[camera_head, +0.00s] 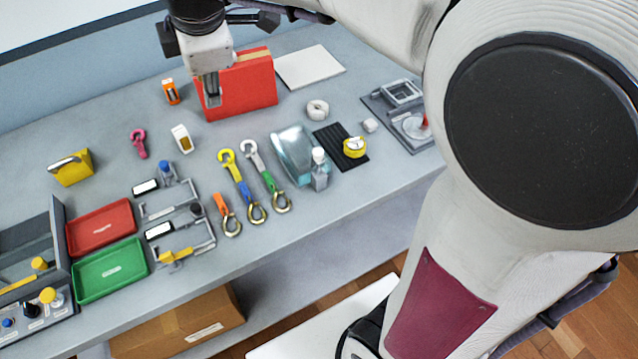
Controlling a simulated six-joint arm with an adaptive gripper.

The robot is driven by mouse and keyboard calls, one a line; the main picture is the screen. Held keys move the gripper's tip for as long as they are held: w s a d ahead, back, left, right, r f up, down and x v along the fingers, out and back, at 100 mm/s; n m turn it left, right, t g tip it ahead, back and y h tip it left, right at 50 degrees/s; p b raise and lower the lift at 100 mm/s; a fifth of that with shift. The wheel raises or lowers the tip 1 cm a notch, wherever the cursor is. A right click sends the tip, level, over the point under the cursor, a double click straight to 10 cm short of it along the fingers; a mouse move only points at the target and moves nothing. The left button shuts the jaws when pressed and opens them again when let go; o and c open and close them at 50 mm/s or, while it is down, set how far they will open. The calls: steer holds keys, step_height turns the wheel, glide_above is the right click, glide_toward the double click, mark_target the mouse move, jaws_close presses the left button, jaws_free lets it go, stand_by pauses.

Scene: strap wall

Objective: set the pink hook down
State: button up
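The pink hook (138,142) lies on the grey table, left of the middle, between the yellow holder and the small white-and-yellow block. Nothing touches it. My gripper (212,98) points down in front of the red box, up and to the right of the hook and clearly apart from it. No held thing shows at its fingertips. The fingers appear edge-on and small, so I cannot tell whether they are open or shut.
The red box (247,88) stands behind my gripper. An orange item (171,92) and a white-and-yellow block (182,139) stand near the hook. A yellow holder (71,167), red tray (101,226) and green tray (110,270) are left. Bare table surrounds the hook.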

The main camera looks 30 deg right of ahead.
steer(key=s+d+f+m, duration=0.2)
steer(key=s+m, duration=0.6)
steer(key=s, duration=0.4)
steer(key=s+d+f+m, duration=0.3)
steer(key=s+d+m, duration=0.2)
steer(key=s+m, duration=0.3)
steer(key=s, duration=0.3)
steer(key=shift+s+m+t, duration=0.3)
steer(key=shift+s+m, duration=0.05)
steer(key=shift+m, duration=0.05)
